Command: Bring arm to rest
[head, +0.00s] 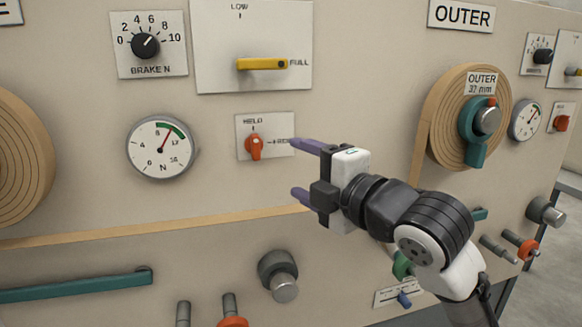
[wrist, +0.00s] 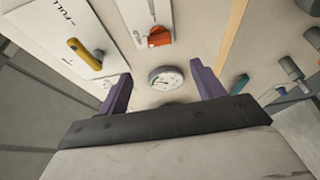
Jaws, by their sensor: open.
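My gripper (head: 300,170) is in front of the panel in the head view, with its purple fingers pointing left. The fingers are apart and nothing is between them. In the wrist view my gripper (wrist: 160,92) also shows open, with a small round gauge (wrist: 166,77) on the panel seen between the fingers. I cannot tell whether the fingertip touches the panel.
The panel carries a yellow lever (head: 262,64) pointing to FULL, a BRAKE N knob (head: 145,45) and a gauge (head: 162,148). An OUTER reel (head: 440,115) is at the right. A tan strip (head: 150,227) crosses below. Pegs and rollers (head: 280,275) stick out low down.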

